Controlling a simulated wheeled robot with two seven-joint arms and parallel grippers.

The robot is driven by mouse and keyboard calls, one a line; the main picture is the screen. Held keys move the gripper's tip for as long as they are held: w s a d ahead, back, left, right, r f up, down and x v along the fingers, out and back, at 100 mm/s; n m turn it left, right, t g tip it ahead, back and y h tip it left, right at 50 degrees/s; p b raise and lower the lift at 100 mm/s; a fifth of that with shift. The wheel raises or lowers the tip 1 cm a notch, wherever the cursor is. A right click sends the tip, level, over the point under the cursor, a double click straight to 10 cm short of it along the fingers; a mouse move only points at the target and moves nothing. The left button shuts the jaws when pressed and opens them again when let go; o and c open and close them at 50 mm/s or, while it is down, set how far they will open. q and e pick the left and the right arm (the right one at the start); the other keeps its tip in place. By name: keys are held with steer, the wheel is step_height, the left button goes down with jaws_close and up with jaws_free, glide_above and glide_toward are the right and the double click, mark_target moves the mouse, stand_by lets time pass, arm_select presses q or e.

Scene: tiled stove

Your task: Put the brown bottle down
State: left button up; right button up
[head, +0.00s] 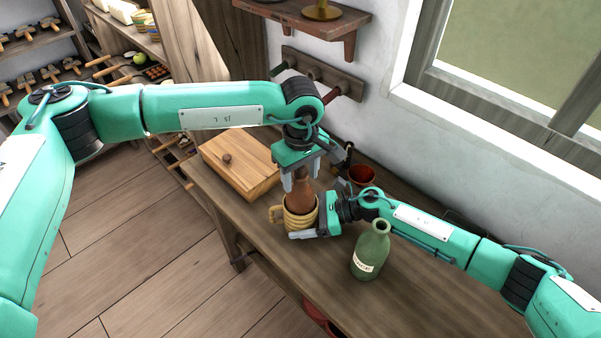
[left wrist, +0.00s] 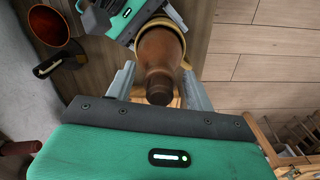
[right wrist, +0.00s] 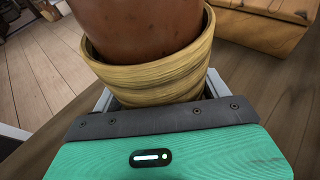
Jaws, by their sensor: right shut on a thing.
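The brown bottle (head: 301,194) stands upright inside a yellow ridged mug (head: 299,218), its lower part hidden by the mug wall. In the right wrist view the bottle (right wrist: 140,22) rises out of the mug (right wrist: 160,80). My right gripper (head: 318,226) is shut on the mug from the side. My left gripper (head: 304,178) is above, pointing down, with its fingers either side of the bottle's neck. In the left wrist view the bottle (left wrist: 158,60) sits between the spread fingers, with gaps at both sides. Whether the mug touches the table is unclear.
The wooden table (head: 420,295) runs below the window. A green labelled bottle (head: 370,252) stands right of the mug, close to my right arm. A wooden box (head: 240,163) lies to the left. A reddish-brown cup (head: 362,176) stands behind, near the wall.

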arm_select(q)
step_height(320, 180, up, 12)
steer(key=shift+r, duration=0.15)
stand_by(0.5)
arm_select(e)
steer(key=o, duration=0.9)
steer(key=shift+c, duration=0.2)
